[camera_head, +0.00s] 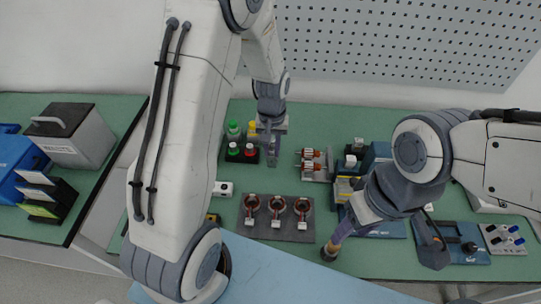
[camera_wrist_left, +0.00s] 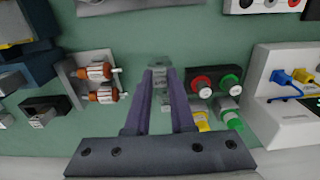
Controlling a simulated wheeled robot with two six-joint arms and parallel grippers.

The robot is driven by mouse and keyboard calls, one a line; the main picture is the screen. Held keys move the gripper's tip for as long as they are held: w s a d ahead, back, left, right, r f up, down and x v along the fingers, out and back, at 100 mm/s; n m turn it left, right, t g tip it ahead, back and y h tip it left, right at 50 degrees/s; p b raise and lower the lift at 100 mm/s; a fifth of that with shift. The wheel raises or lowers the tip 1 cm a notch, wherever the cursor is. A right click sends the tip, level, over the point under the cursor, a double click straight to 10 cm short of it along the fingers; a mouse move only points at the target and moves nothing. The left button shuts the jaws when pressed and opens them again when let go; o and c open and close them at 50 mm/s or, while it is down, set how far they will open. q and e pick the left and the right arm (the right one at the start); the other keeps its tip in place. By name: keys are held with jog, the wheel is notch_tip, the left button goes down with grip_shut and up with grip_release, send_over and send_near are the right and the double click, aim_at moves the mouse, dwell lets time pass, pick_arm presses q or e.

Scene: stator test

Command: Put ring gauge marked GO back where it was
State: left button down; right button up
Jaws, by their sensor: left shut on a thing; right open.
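My left gripper (camera_head: 272,155) hangs over the back middle of the green bench, right of the black stand with red and green tops. It also shows in the left wrist view (camera_wrist_left: 160,80), its purple-grey fingers shut on a small grey thing (camera_wrist_left: 160,92). The thing is mostly hidden between the fingers; I cannot read a GO mark or tell its shape.
A dark tray (camera_head: 278,229) with several copper-wound stators lies in front of my left gripper. A fixture with copper-wound rotors (camera_head: 313,160) stands to its right. Green and yellow bottles (camera_head: 233,128) stand behind the stand. Blue instruments (camera_head: 464,243) sit at the right.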

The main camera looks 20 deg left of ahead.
aim_at(271, 156)
pick_arm(q)
jog(key=shift+a+f, duration=0.2)
notch_tip(271, 156, down, 3)
jog(key=shift+f+p, duration=0.2)
jog(key=shift+p, duration=0.25)
jog(key=shift+f, duration=0.2)
jog(key=shift+f, duration=0.2)
jog(key=c, duration=0.8)
grip_release()
jog(key=shift+o, duration=0.2)
jog(key=shift+r, duration=0.1)
